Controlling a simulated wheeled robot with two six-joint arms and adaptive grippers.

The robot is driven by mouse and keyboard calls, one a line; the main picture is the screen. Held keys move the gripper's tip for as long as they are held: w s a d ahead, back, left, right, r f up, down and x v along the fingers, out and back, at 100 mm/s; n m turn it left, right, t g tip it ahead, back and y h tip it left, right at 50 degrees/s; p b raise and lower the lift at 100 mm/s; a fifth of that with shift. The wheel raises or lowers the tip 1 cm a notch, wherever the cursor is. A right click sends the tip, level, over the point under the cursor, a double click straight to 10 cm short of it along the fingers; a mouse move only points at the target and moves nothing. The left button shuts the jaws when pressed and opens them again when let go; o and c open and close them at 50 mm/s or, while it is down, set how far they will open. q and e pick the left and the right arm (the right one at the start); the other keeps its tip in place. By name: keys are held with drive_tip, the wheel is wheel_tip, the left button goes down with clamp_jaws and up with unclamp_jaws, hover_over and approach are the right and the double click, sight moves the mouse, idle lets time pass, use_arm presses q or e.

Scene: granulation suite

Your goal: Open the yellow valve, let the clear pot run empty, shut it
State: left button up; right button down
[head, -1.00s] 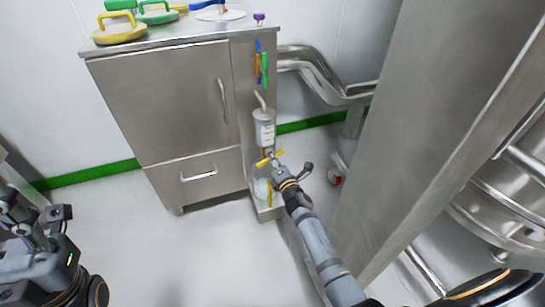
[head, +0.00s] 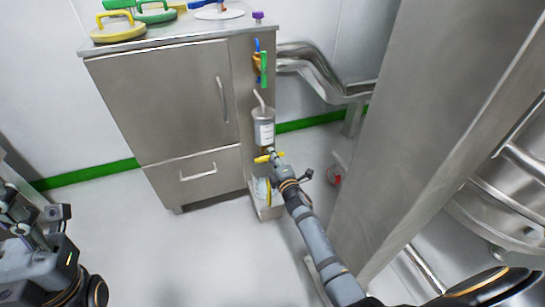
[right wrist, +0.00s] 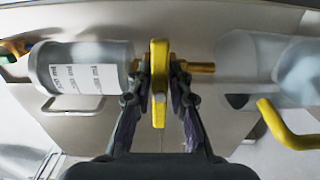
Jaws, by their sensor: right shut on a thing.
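The clear pot (head: 264,128), with a white label, is fixed upright to the cabinet's side; it also shows in the right wrist view (right wrist: 85,68). The yellow valve (head: 263,158) sits on the brass outlet below it. My right gripper (right wrist: 160,92) is shut on the valve's yellow handle (right wrist: 159,60), which lies crosswise to the outlet. A clear jug (head: 259,186) with a yellow handle (right wrist: 283,125) stands beneath the outlet. I cannot tell the liquid level in the pot. My left gripper (head: 18,208) is at the far left, away from the valve; its fingers are unclear.
The jug stands on a small ledge (head: 270,214) at the steel cabinet (head: 165,105). Blue and green valve handles (head: 264,68) are above the pot. Lids with handles (head: 120,32) lie on top. A large steel column (head: 415,110) stands close to the right of my right arm.

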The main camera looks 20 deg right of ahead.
drive_tip(key=shift+f, duration=0.1)
drive_tip(key=c, duration=1.3)
unclamp_jaws()
drive_tip(key=shift+o, duration=0.2)
drive_tip(key=shift+s, duration=0.1)
drive_tip(key=s, duration=1.1)
drive_tip(key=shift+s+d, duration=0.25)
drive_tip(key=shift+s, duration=0.15)
drive_tip(key=shift+a, duration=0.1)
